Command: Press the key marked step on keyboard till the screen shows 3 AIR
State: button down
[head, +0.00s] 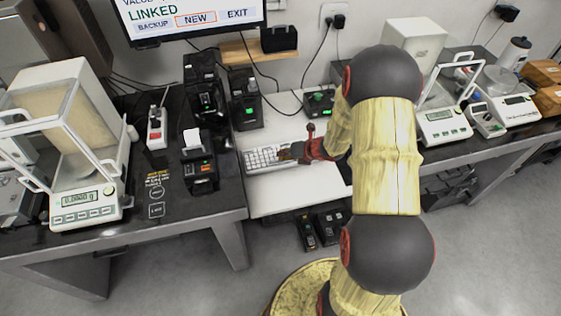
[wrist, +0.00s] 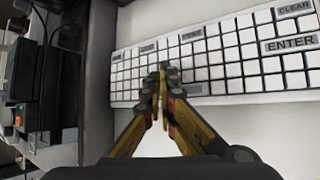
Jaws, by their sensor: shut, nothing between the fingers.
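The white keyboard (head: 262,157) lies on the white desk, and it fills much of the wrist view (wrist: 225,55). Its grey keys include the ENTER key (wrist: 290,43) and the CLEAR key (wrist: 293,8) at the right; smaller grey labels along the rows are too small to read surely, so I cannot tell which is step.
A balance (head: 68,140) stands left on the dark table, beside a small printer (head: 198,165). Another balance (head: 440,115) stands right of my arm. Black devices (head: 245,100) stand behind the keyboard. White desk (head: 285,195) is bare in front of the keyboard.

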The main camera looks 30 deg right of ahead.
jog(key=shift+f, duration=0.4)
dwell(0.4)
dwell(0.4)
jog(key=shift+r+p, duration=0.45)
jog(key=shift+r, duration=0.35)
notch_tip(320, 180, up, 5)
jog(key=p, duration=0.4)
jog(key=shift+r, duration=0.1)
dwell(0.7)
